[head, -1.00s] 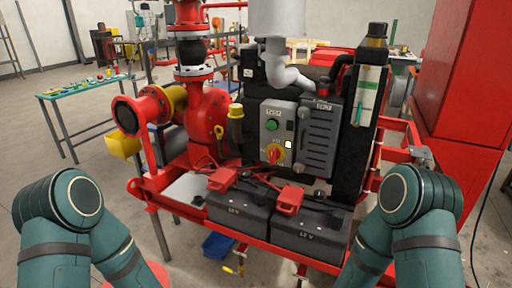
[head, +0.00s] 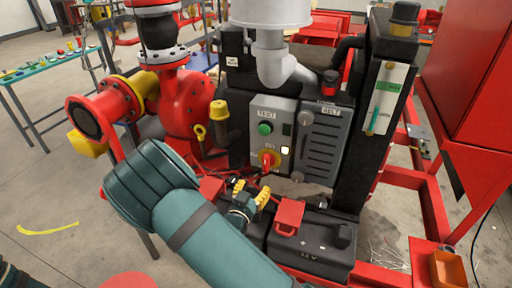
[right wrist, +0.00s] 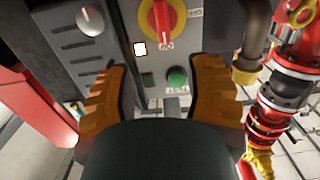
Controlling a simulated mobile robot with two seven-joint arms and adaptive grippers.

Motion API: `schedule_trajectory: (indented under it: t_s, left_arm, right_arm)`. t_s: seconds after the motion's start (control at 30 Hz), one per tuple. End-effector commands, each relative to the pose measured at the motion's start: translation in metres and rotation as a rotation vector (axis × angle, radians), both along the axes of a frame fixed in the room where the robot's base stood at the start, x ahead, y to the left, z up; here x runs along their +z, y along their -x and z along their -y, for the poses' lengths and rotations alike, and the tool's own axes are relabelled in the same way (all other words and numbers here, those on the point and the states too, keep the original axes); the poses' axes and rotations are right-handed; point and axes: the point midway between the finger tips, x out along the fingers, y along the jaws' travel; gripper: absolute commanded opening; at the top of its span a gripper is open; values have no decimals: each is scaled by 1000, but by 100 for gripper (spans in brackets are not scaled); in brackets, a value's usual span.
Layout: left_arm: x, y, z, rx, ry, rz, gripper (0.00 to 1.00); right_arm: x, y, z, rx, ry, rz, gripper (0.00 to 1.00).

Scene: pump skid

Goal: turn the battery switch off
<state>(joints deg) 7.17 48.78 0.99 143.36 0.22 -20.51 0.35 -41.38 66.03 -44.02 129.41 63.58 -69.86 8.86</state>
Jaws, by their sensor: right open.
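The battery switch (head: 267,160) is a red rotary handle on a round yellow plate, low on the grey control panel (head: 285,112). In the right wrist view the switch (right wrist: 163,18) is at the top edge, partly cut off, its handle roughly upright in the picture. My right gripper (head: 250,191) is just below the switch in the head view, its orange-padded fingers apart and empty. In the right wrist view the open fingers (right wrist: 160,92) frame the panel and do not touch the switch. My left gripper is out of view.
A green button (head: 264,128) and a lit square lamp (head: 285,149) share the panel. A louvred belt cover (head: 324,145) stands right of it. Below are black batteries (head: 312,250) with red terminal covers. A red pump with a yellow-capped pipe (head: 219,115) stands left.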

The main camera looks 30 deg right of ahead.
Motion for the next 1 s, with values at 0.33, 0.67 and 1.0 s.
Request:
schedule_trajectory:
  t_s: [0.33,0.67,1.0]
  left_arm:
    - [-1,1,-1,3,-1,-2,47]
    - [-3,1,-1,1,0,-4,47]
    - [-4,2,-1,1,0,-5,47]
  right_arm:
    - [10,-19,22,-10,22,33,52]
    - [9,-62,71,-9,20,32,52]
    - [9,-88,102,-7,20,30,52]
